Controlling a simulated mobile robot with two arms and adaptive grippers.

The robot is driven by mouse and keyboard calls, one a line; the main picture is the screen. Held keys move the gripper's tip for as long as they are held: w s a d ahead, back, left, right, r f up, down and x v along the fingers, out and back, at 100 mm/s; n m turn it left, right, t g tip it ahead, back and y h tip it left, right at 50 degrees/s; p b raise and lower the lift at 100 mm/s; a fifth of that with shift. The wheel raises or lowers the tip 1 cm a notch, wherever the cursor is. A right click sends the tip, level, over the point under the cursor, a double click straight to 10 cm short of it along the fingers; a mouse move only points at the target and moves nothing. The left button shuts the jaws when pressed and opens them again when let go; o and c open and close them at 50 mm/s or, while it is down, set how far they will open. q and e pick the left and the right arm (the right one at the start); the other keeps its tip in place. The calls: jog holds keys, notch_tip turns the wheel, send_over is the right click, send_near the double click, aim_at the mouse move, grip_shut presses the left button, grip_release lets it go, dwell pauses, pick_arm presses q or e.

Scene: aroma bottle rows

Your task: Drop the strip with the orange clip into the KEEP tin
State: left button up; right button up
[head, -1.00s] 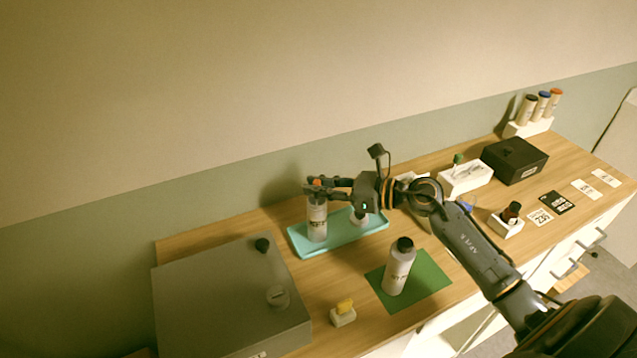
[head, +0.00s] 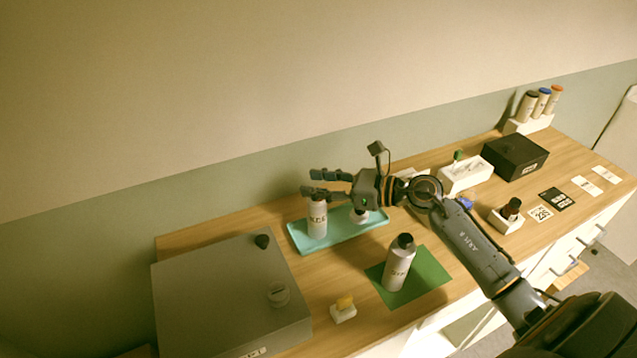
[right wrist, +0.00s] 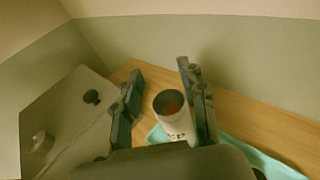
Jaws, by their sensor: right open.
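A pale grey open tin (head: 317,219) stands upright at the left of the turquoise tray; its dark label is too small to read surely. In the right wrist view the tin (right wrist: 176,126) has a dark mouth with an orange spot inside, likely the orange clip (right wrist: 172,108); the strip itself cannot be made out. My right gripper (head: 318,183) is open above the tin's mouth. In the right wrist view its fingers stand apart on either side of the tin, with nothing held between them. My left gripper is not in view.
A dark-capped bottle (head: 399,264) stands on a green mat (head: 429,283). A grey box (head: 215,305) fills the left. A black box (head: 515,157) is at the back right.

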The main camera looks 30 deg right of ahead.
jog(key=shift+s+d+f+b, duration=0.15)
jog(key=shift+s+d+b, duration=0.1)
jog(key=shift+b, duration=0.05)
jog(key=f+b+v, duration=0.1)
jog(key=b+v, duration=0.2)
jog(key=v, duration=0.6)
jog(key=shift+b, duration=0.4)
jog(key=shift+s+f, duration=0.1)
jog(key=shift+s, duration=0.05)
